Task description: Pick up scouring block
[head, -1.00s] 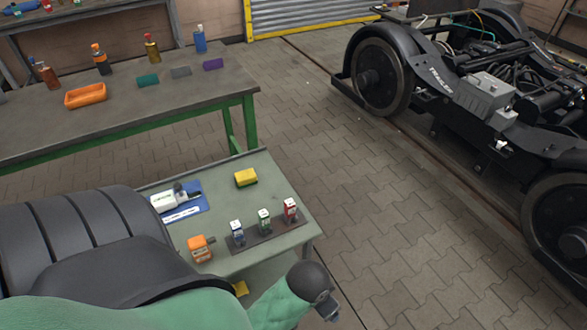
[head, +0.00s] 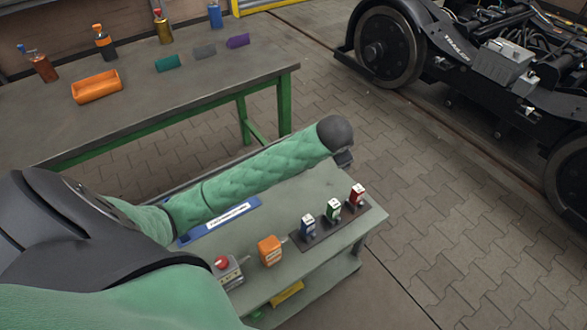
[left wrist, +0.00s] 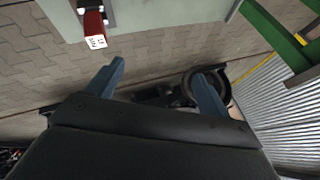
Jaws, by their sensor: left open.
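The yellow block with a green underside, the likely scouring block, is not visible now; my left arm covers the far part of the cart top (head: 318,190) where it lay a second ago. My left arm crosses over the cart, and its dark end (head: 343,157) is above the cart's far right edge; the fingertips cannot be made out in the head view. In the left wrist view my left gripper (left wrist: 158,68) is open with nothing between its two blue-grey fingers. No block shows in that view. My right gripper is not in view.
On the cart, a dark rack (head: 325,238) holds blue, green and red cartons. An orange box (head: 270,251), a red-buttoned grey box (head: 228,272) and a blue mat (head: 194,234) are nearby. Behind stands a green-legged bench (head: 140,118); a bogie (head: 480,80) stands right.

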